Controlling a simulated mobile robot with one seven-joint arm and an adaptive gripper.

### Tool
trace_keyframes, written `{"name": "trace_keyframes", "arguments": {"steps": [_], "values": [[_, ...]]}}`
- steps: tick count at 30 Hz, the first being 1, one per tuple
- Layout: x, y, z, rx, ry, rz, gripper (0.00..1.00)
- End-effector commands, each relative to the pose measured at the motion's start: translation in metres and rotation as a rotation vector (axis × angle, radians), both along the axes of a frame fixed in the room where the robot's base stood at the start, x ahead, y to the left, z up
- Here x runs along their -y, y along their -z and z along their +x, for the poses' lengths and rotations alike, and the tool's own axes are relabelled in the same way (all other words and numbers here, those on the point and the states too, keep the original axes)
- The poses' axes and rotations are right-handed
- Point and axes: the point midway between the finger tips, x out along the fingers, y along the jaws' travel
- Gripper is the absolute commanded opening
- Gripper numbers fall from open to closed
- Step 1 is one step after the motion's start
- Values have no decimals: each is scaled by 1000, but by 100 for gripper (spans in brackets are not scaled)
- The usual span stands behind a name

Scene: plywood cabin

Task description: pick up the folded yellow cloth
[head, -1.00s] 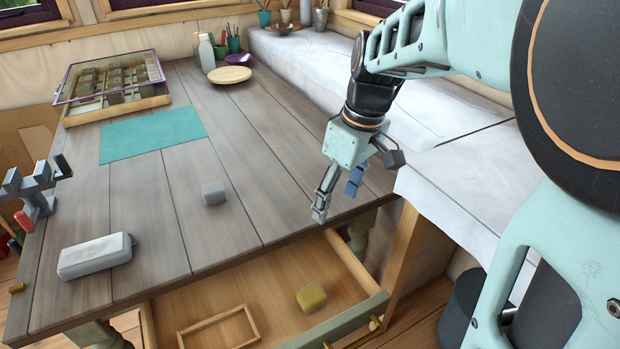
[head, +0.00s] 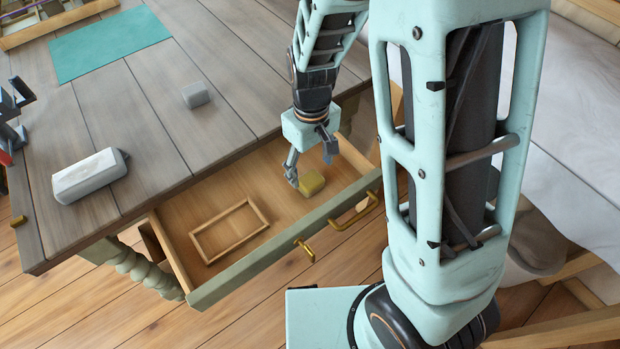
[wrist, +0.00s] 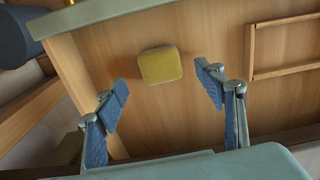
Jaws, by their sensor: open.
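The folded yellow cloth (head: 312,183) is a small rounded block lying on the floor of the open drawer (head: 230,265), towards its right end. In the wrist view the cloth (wrist: 160,65) lies flat, ahead of the fingertips and between their lines. My gripper (head: 311,170) is open and empty, low over the drawer and close to the cloth. In the wrist view my gripper (wrist: 166,90) has its blue-padded fingers wide apart, with neither seen touching the cloth. One finger partly overlaps the cloth's surroundings in the head view.
A wooden frame (head: 201,250) lies in the drawer to the left of the cloth. The drawer front with brass handles (head: 357,213) borders the near side. A white block (head: 90,175) and a small grey block (head: 195,95) rest on the tabletop (head: 150,120) above.

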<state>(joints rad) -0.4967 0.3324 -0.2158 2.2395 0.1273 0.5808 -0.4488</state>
Motion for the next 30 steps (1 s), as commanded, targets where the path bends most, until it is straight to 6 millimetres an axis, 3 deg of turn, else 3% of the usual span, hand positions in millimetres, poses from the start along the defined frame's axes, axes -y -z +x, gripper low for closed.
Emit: {"name": "trace_keyframes", "arguments": {"steps": [13,22,30], "values": [[-1,54,0,-3,0,-1,64],[-1,58,1,1,0,1,64],[-1,58,1,0,0,0,36]]}}
